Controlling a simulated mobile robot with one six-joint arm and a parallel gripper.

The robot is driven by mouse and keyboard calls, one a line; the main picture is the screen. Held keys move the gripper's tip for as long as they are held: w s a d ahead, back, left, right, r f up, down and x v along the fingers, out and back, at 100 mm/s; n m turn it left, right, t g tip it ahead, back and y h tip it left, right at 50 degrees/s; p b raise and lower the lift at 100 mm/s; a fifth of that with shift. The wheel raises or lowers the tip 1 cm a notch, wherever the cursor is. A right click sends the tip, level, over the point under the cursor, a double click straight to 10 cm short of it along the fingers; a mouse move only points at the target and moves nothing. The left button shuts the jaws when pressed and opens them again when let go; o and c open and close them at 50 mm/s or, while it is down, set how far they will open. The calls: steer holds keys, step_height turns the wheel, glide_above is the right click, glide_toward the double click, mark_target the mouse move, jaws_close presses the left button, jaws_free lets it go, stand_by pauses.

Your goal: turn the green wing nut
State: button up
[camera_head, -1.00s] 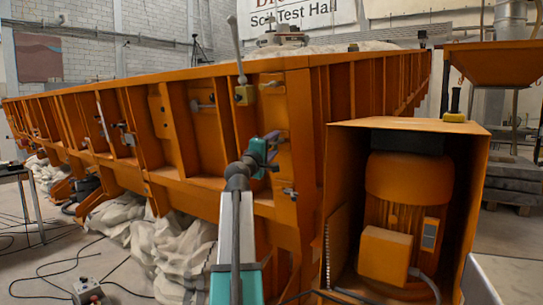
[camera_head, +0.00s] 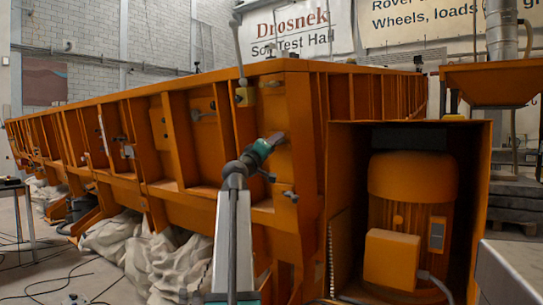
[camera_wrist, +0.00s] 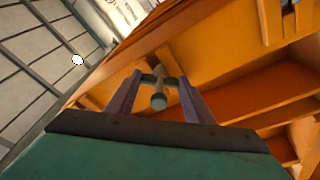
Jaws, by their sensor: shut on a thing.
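The green wing nut (camera_wrist: 158,101) shows in the wrist view as a small part with dark green rounded ends and a pale middle, in front of the orange wall. My gripper (camera_wrist: 160,79) has its two grey-purple fingers on either side of it, shut on it. In the head view my gripper (camera_head: 279,138) reaches the orange side wall near the bed's front corner. The wing nut cannot be made out there, as my gripper covers that spot.
The orange sandbed wall (camera_head: 205,150) has upright ribs and small latches (camera_head: 290,196). An orange motor (camera_head: 410,205) sits in an open housing (camera_head: 345,128) to the right. Pale crumpled sacks (camera_head: 160,262) lie under the bed.

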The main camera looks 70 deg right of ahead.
steer(key=shift+w+d+f+m+g+b, duration=0.1)
steer(key=shift+w+m+g+b, duration=0.1)
steer(key=shift+m+b, duration=1)
steer(key=shift+w+a+m+g+b, duration=0.15)
steer(key=shift+m+b, duration=0.6)
steer(key=shift+b, duration=0.95)
steer(key=shift+w+d+f+m+g+b, duration=0.15)
steer(key=shift+m+g+b, duration=0.1)
steer(key=shift+m+b, duration=0.95)
steer(key=m+b, duration=0.2)
steer(key=b, duration=0.1)
steer(key=shift+s+r, duration=0.1)
steer(key=shift+r, duration=0.1)
steer(key=shift+m+g+b, duration=0.25)
steer(key=shift+g+b, duration=0.05)
steer(key=shift+g, duration=0.1)
steer(key=o, duration=1.1)
steer(key=shift+c, duration=0.2)
steer(key=shift+s, duration=0.1)
